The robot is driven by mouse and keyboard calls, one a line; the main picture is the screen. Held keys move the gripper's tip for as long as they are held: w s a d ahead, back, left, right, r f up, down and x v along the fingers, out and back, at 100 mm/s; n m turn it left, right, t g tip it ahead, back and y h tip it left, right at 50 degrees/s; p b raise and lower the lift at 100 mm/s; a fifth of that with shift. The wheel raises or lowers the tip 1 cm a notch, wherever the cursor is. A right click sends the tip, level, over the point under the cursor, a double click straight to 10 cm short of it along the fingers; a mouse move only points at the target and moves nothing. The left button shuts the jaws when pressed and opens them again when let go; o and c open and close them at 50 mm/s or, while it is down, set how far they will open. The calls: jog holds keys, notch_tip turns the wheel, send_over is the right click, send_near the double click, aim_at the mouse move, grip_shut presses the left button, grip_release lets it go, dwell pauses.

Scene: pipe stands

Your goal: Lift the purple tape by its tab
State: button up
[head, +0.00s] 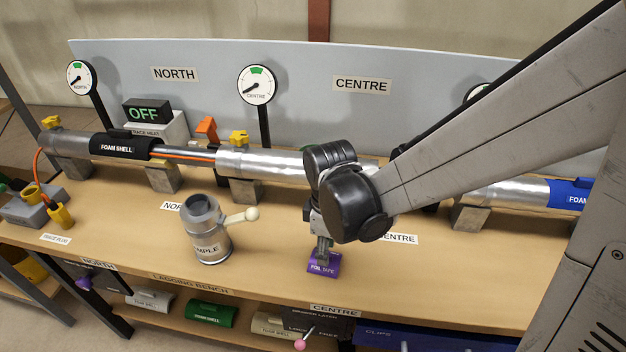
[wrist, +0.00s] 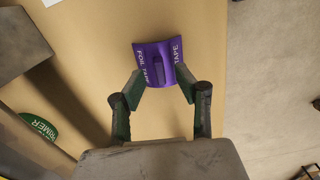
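The purple foil tape (head: 323,264) lies on the wooden bench near its front edge, left of the CENTRE label. In the wrist view the tape (wrist: 175,52) shows a raised tab (wrist: 159,68) along its middle. My gripper (head: 323,250) points down right over the tape. In the wrist view my gripper (wrist: 161,82) has its two fingers apart, one on each side of the tab, with gaps between them and it. The fingertips overlap the tape's near edge in that view; I cannot tell whether they touch it.
A grey canister (head: 207,232) with a side handle stands to the left. A silver pipe (head: 275,162) on stands runs behind my gripper. A green PRIMER lid (wrist: 38,126) shows in the wrist view. Drawers and a shelf lie below the bench's front edge (head: 400,322).

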jog(key=shift+f, duration=1.1)
jog(key=shift+c, duration=0.5)
grip_shut()
jog(key=shift+r, duration=0.1)
